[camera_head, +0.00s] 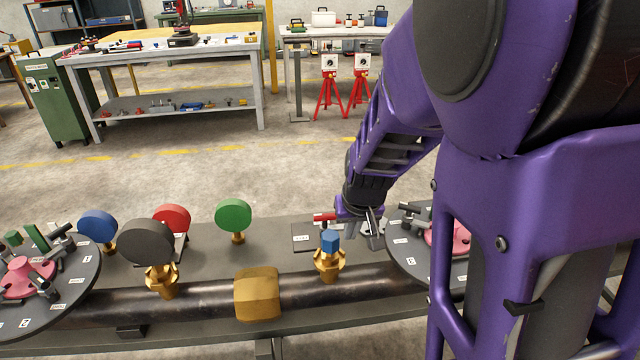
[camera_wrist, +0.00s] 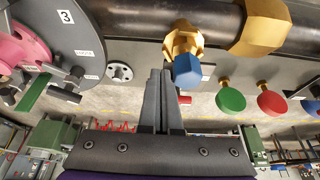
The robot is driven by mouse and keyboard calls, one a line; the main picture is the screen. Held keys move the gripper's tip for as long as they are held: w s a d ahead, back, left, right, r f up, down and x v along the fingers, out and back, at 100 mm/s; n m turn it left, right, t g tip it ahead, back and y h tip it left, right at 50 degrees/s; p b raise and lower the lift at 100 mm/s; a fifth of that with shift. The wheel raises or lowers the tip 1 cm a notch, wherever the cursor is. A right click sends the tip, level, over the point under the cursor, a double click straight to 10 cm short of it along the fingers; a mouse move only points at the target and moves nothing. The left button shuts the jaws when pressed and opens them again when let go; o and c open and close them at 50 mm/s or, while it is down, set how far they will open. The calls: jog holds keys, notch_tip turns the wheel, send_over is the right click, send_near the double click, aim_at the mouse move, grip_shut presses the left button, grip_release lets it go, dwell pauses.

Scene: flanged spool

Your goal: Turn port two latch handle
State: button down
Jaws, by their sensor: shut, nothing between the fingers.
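My gripper (camera_head: 374,240) is shut and empty, pointing down over the bench between the blue-capped brass fitting and the right flange disc. Its two dark fingers lie together in the wrist view (camera_wrist: 162,76). The right grey flange disc (camera_head: 398,238) has a pink hub (camera_head: 461,240) and is partly hidden by my arm. In the wrist view this disc (camera_wrist: 92,50) carries a label 3, and dark latch handles (camera_wrist: 64,94) stand at its edge, left of my fingers and apart from them. I cannot make out a port two label on this disc.
A left flange disc (camera_head: 75,297) also has a pink hub and latch handles. A dark pipe (camera_head: 210,292) joins the discs. A blue-capped brass fitting (camera_head: 329,262) stands close to my gripper. Green (camera_head: 233,214), red, blue and black round gauges stand further left. A red-handled part (camera_head: 322,217) lies behind.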

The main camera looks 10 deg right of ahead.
jog(key=b+x, duration=0.2)
jog(key=x, duration=0.4)
jog(key=shift+f+b, duration=0.25)
jog(key=shift+b, duration=0.1)
jog(key=shift+w+r, duration=0.25)
jog(key=shift+w, duration=0.7)
jog(key=shift+w+r, duration=0.25)
jog(key=shift+w, duration=0.7)
jog(key=shift+w+d, duration=0.1)
jog(key=shift+w+d+r, duration=0.1)
jog(key=shift+w+d, duration=0.1)
jog(key=shift+w, duration=0.55)
